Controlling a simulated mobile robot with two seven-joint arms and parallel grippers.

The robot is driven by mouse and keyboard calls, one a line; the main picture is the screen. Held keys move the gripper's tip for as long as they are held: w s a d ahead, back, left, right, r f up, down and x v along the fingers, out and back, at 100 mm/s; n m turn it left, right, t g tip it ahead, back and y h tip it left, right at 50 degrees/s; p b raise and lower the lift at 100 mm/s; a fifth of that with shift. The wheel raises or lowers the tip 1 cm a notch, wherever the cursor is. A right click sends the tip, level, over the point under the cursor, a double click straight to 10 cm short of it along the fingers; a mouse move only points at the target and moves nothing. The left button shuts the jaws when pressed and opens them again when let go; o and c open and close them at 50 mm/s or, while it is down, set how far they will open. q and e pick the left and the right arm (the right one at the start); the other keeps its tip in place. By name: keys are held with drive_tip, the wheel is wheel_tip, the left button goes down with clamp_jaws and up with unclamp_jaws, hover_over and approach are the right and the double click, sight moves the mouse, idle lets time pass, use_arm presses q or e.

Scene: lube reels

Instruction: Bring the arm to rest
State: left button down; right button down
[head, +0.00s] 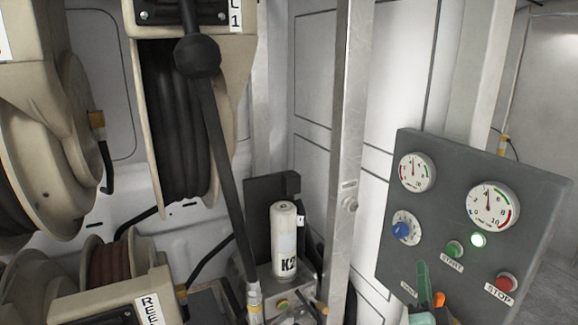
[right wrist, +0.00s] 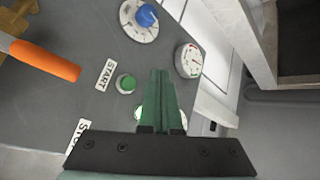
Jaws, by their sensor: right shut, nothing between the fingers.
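My right gripper (head: 422,268) shows at the bottom of the head view, its green fingers pointing up in front of the lower left part of the grey control panel (head: 400,265). In the right wrist view its fingers (right wrist: 161,75) are together with nothing between them. The panel's face lies beyond them, and the green START button (right wrist: 126,83) shows just left of the fingertips. Whether the fingers touch the panel cannot be told. My left gripper is in neither view.
The panel has two gauges (head: 492,206), a blue knob (head: 403,230), a lit green lamp (head: 478,240) and a red STOP button (head: 507,282). An orange handle (right wrist: 45,60) is near the gripper. A metal post (head: 347,130) and hose reels (head: 180,120) stand left.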

drive_tip(key=s+a+f+n+g+y, duration=0.2)
drive_tip(key=s+a+f+n+y, duration=0.4)
drive_tip(key=f, duration=0.3)
drive_tip(key=s+a+f+n+g+y, duration=0.2)
drive_tip(key=s+a+f+n+y, duration=0.3)
drive_tip(key=a+f+n, duration=0.3)
drive_tip(key=s+f+n+g+h, duration=0.1)
drive_tip(key=s+f+n+g, duration=0.2)
drive_tip(key=s+f, duration=1.1)
drive_tip(key=g, duration=0.3)
drive_tip(key=shift+a+h, duration=0.3)
drive_tip(key=shift+a, duration=0.1)
